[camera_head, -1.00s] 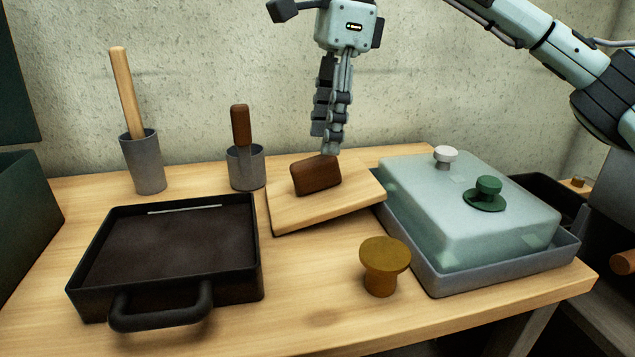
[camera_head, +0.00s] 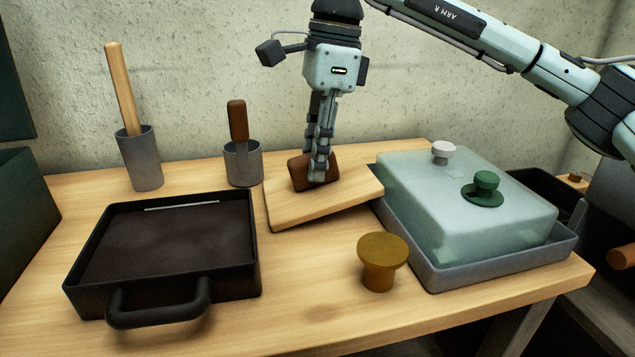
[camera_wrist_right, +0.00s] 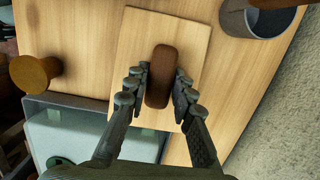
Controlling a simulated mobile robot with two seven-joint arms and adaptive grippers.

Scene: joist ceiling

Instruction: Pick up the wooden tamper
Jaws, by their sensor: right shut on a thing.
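A light wooden board (camera_head: 290,212) lies on the table with a dark brown block (camera_head: 300,178) like a grip on top; whether the two are joined I cannot tell. My right gripper (camera_head: 318,172) points down and is shut on the brown block. In the right wrist view the fingers (camera_wrist_right: 160,90) lie along both long sides of the block (camera_wrist_right: 161,75), over the board (camera_wrist_right: 165,28). A mustard-brown, mushroom-shaped wooden piece (camera_head: 380,272) stands apart near the front; it also shows in the wrist view (camera_wrist_right: 35,75). Which of these is the tamper the frames do not settle.
A black pan (camera_head: 168,245) is at the left. Two grey cups (camera_head: 140,165) (camera_head: 244,170) hold handled tools behind it. A grey tray (camera_head: 480,272) with a translucent lid (camera_head: 440,190) stands at the right, close against the board. The wall is close behind.

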